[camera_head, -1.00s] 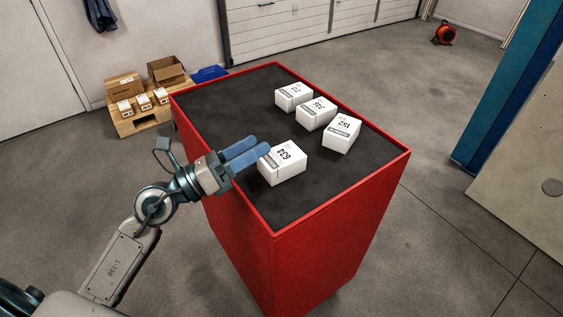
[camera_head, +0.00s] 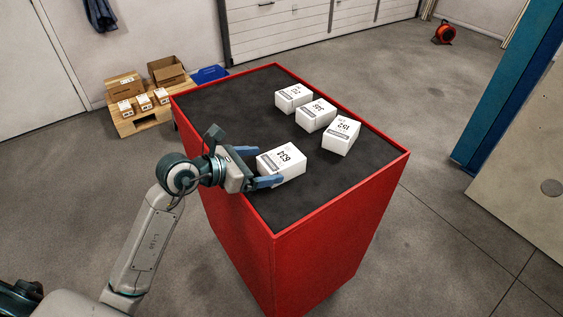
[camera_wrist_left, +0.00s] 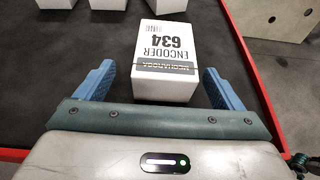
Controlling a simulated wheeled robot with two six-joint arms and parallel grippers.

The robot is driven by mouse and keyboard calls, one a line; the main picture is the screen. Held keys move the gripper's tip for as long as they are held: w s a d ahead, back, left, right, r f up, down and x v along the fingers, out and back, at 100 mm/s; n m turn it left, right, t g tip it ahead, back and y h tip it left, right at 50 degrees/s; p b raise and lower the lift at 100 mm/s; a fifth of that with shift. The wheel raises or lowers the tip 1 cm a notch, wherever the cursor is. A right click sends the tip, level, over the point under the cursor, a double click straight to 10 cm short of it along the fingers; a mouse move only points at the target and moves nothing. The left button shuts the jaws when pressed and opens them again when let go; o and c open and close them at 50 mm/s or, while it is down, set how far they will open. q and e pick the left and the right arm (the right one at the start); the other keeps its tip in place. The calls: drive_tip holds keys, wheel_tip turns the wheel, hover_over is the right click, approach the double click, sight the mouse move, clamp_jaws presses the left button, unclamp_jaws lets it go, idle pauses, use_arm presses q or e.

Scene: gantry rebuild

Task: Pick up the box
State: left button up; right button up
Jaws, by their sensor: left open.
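A white box marked 634 (camera_head: 282,163) sits on the dark top of the red cabinet, near its left front edge. My left gripper (camera_head: 258,166) is open at the left side of this box, low over the cabinet top. In the left wrist view the blue fingers of the left gripper (camera_wrist_left: 161,86) are spread, with the near end of the 634 box (camera_wrist_left: 166,60) between them. A gap shows on each side of the box. My right gripper is not in view.
Other white boxes stand farther back on the cabinet top: one marked 152 (camera_head: 341,135), a middle one (camera_head: 316,115) and a far one (camera_head: 293,97). The red cabinet (camera_head: 330,232) has a raised rim. A pallet with cartons (camera_head: 150,118) lies on the floor at the back left.

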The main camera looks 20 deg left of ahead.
sight(281, 163)
use_arm(q)
drive_tip(key=shift+w+d+f, duration=0.15)
drive_tip(key=shift+w+d, duration=0.1)
drive_tip(key=shift+w+d+p, duration=0.25)
drive_tip(key=shift+d+p, duration=0.05)
drive_tip(key=shift+p, duration=0.05)
drive_tip(key=p+x, duration=0.1)
drive_tip(key=x, duration=0.2)
drive_tip(key=shift+w+d+f+p, duration=0.1)
drive_tip(key=shift+w+d+p, duration=0.1)
drive_tip(key=shift+d+p, duration=0.15)
drive_tip(key=shift+w+d+f, duration=0.2)
drive_tip(key=shift+w+d, duration=0.05)
drive_tip(key=c, duration=1.2)
